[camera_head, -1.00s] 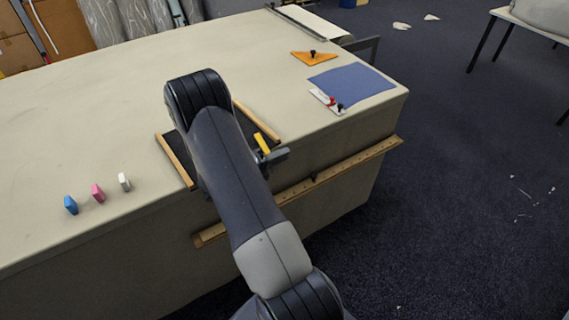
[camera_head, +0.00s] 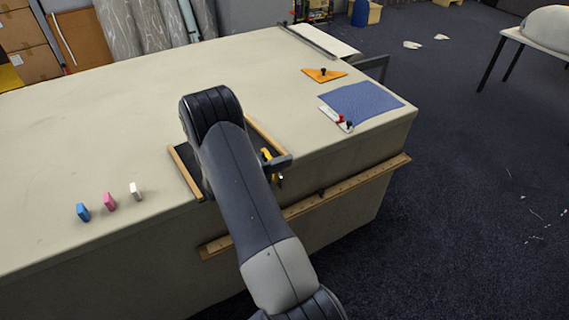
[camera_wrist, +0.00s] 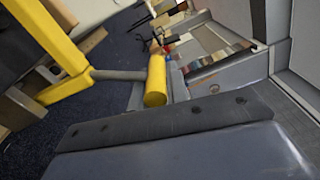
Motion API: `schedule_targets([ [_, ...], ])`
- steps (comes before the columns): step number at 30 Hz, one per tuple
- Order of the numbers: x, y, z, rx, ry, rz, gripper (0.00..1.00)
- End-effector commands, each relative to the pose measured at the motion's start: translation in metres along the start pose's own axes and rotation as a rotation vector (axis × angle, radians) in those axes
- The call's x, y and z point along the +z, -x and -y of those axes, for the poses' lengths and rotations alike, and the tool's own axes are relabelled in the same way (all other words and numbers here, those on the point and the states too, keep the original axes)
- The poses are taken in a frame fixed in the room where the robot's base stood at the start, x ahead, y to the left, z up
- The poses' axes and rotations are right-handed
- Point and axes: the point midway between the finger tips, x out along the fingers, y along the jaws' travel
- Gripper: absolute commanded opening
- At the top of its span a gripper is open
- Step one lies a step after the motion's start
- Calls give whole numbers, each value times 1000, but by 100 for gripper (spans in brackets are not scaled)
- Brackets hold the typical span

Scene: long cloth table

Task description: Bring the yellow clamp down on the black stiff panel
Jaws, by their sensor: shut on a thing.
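The black stiff panel (camera_head: 186,159) lies at the table's front edge between two wooden strips; my arm hides much of it. The yellow clamp (camera_head: 267,154) shows as small yellow parts at the panel's right end, by the table edge. My gripper (camera_head: 279,163) is at the clamp, partly behind my arm, and is shut on it. In the wrist view the clamp (camera_wrist: 62,50) appears large, with a yellow bar, a grey rod and a yellow cylinder. A grey gripper finger fills the bottom there. Whether the clamp touches the panel is hidden.
A wooden rule (camera_head: 340,187) runs along the table's front side. Blue, pink and white blocks (camera_head: 109,202) stand at the left. A blue cloth (camera_head: 360,106), a red-and-white tool (camera_head: 337,119) and an orange triangle (camera_head: 324,75) lie at the right. The middle of the table is clear.

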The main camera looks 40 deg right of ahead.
Motion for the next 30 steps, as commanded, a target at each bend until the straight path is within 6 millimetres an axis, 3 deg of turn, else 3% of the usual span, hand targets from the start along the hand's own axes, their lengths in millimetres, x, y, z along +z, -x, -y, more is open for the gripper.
schedule_targets([
  [1,20,3,8,0,-41,42,0],
  [6,20,4,8,0,-42,42,0],
  [7,20,4,8,0,-42,42,18],
  [15,20,4,8,0,-43,43,39],
  [25,20,7,7,0,-44,44,39],
  [30,16,28,6,2,-44,41,39],
])
